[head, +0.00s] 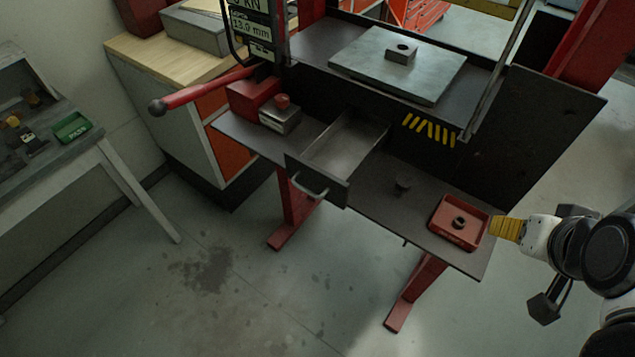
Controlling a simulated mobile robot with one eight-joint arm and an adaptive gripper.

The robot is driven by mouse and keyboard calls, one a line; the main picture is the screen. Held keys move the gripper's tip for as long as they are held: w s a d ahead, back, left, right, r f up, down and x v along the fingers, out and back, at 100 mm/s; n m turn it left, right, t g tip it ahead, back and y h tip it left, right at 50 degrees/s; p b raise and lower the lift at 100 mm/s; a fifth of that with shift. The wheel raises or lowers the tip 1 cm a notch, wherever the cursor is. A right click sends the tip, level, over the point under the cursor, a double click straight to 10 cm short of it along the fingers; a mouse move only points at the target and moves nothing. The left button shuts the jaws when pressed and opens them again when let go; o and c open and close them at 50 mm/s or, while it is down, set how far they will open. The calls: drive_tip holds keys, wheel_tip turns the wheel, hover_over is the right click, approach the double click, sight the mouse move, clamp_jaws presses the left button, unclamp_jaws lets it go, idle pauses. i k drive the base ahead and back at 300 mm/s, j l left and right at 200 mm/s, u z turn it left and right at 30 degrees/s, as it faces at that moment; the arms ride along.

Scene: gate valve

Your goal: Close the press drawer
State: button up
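The press drawer (345,150) is pulled out under the press bed, above the dark lower shelf. It looks empty inside. Its dark front panel (330,188) faces the lower left and carries a pale curved handle (309,188). My arm comes in from the right edge, and my gripper (506,228) appears as the yellow ribbed end beside the red tray. It is well to the right of the drawer and apart from it. Its fingers cannot be made out clearly, so whether it is open or shut does not show.
A red lever (205,90) sticks out left. A box with a red button (281,112) stands left of the drawer. The floor in front is clear.

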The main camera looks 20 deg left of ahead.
sight(327, 169)
drive_tip(key=u, duration=1.4)
drive_tip(key=i+j+u, duration=0.2)
drive_tip(key=i+u, duration=0.3)
